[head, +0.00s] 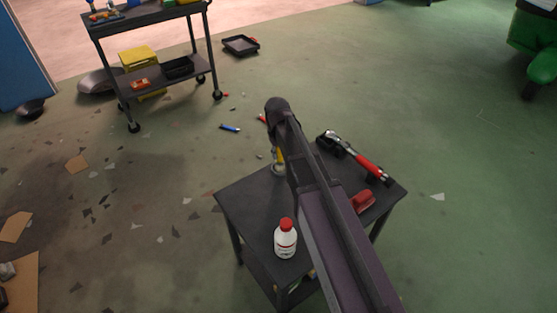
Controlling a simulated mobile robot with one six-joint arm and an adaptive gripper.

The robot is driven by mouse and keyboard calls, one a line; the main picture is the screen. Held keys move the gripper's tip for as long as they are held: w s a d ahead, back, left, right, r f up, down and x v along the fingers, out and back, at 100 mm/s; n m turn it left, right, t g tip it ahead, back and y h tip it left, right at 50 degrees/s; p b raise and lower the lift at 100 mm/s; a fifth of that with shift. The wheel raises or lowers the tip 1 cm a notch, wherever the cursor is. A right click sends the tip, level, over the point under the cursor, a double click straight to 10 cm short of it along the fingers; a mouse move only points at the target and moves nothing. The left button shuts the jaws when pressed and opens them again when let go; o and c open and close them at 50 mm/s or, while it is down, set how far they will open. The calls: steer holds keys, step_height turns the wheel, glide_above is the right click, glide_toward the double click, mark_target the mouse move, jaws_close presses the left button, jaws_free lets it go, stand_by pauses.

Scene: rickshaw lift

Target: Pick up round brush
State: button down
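I cannot pick out the round brush with certainty. A small upright yellow and grey item (279,158) shows at the far left edge of the small dark table (245,205), partly covered by my arm. A red item (362,201) lies at the table's right side, partly hidden by my arm; its shape is unclear. My arm crosses over the table from the lower right. I cannot make out my gripper's fingers; they seem hidden behind the arm.
A white bottle with a red cap (285,240) stands at the table's front. A red-handled tool (365,166) lies at its far right. A dark cart (150,20) stands at the back left. Small debris and cardboard (77,163) litter the left floor; the right floor is mostly clear.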

steer(key=shift+r, duration=0.15)
stand_by(0.3)
step_height(320, 180, up, 3)
steer(key=p, duration=0.3)
steer(key=shift+f, duration=0.2)
steer(key=s+d+r+p, duration=0.2)
steer(key=s, duration=1.4)
steer(key=shift+d, duration=0.15)
steer(key=shift+w+r, duration=0.1)
steer(key=shift+r, duration=0.05)
step_height(320, 180, up, 38)
steer(key=p, duration=3.8)
